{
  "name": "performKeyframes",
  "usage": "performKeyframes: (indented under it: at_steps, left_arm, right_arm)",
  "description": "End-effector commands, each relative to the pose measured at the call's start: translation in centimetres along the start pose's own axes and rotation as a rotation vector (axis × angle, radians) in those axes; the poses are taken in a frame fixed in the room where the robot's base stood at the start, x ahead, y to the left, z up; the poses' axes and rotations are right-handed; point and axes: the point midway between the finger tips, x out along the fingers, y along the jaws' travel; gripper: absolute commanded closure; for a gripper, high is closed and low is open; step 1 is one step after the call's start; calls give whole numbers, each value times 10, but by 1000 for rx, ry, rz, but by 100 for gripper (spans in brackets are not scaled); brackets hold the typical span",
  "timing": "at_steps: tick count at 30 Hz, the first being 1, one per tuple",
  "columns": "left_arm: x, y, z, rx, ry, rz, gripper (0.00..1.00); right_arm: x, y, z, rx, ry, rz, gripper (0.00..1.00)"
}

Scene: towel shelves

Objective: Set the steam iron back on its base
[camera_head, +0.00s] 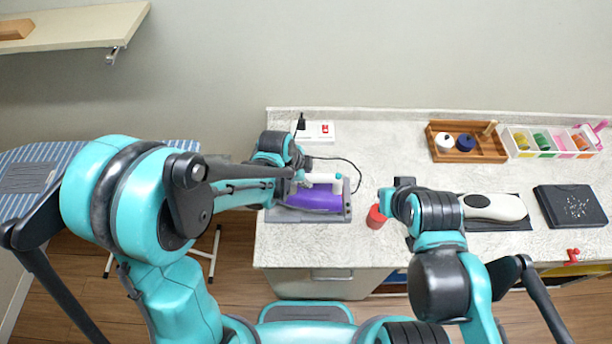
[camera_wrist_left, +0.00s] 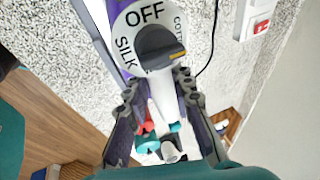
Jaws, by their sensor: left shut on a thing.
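The steam iron, with a purple body (camera_head: 315,202) and a white handle, is over its grey base (camera_head: 345,213) on the counter. I cannot tell whether it touches the base. My left gripper (camera_head: 303,180) is shut on the iron's handle from the left. In the left wrist view the gripper's fingers (camera_wrist_left: 158,92) close around the white handle, just below the iron's dial (camera_wrist_left: 154,42) marked OFF and SILK. My right gripper (camera_head: 392,203) is beside a red cup (camera_head: 376,216); its fingers are too hidden to judge.
A power strip (camera_head: 314,131) with a red switch and a black cord lie behind the iron. A wooden tray (camera_head: 485,153), a divided box (camera_head: 550,153), a white appliance (camera_head: 494,208) and a black pad (camera_head: 569,206) are at the right. The counter's back middle is clear.

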Motion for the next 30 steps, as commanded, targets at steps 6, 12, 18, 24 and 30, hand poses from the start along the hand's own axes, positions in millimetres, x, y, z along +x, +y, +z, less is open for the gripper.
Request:
performKeyframes:
  at_steps: [6, 12, 18, 24, 30]
  left_arm:
    - [3, 1, 1, 0, 1, -1, 100]
    - [5, 2, 1, 0, 1, -1, 100]
    - [5, 2, 1, 0, 1, -1, 100]
    - [5, 2, 1, 0, 1, -1, 100]
    - [6, 2, 1, 0, 1, -1, 100]
  right_arm:
    - [4, 0, 3, 0, 0, 0, 100]
    - [6, 0, 4, 0, 0, 0, 100]
    - [6, 0, 4, 0, 0, 0, 100]
    - [6, 0, 4, 0, 0, 0, 100]
    - [6, 0, 4, 0, 0, 0, 100]
